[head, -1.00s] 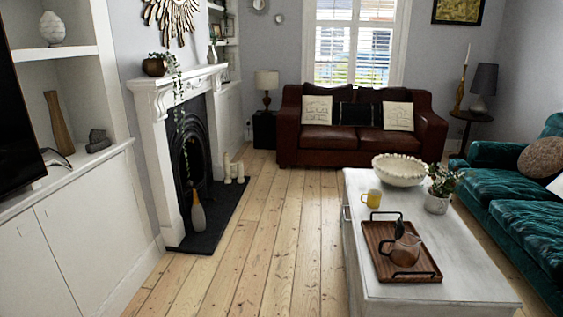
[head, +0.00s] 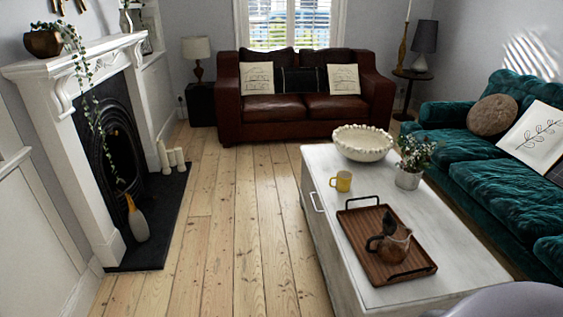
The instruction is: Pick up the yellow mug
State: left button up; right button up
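The yellow mug (head: 343,181) stands upright on the white coffee table (head: 446,235), near the table's left edge and beyond the tray. Its handle points to the left. No gripper shows in the head view, so I cannot see the state of either one.
A wooden tray (head: 361,230) with black handles holds a glass teapot (head: 392,243). A white bowl (head: 363,143) and a potted plant (head: 409,162) stand behind. A teal sofa (head: 481,175) is at right, a fireplace (head: 110,150) at left. Floorboards (head: 240,230) left of the table are clear.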

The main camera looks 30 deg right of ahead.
aim_at(340, 182)
jog(key=i+z, duration=0.1)
jog(key=i, duration=0.45)
jog(key=i+j+z, duration=0.1)
jog(key=i, duration=0.5)
jog(key=i+z, duration=0.8)
jog(key=z, duration=0.15)
jog(key=i+l+z, duration=0.1)
jog(key=i+z, duration=0.8)
jog(key=i, duration=0.35)
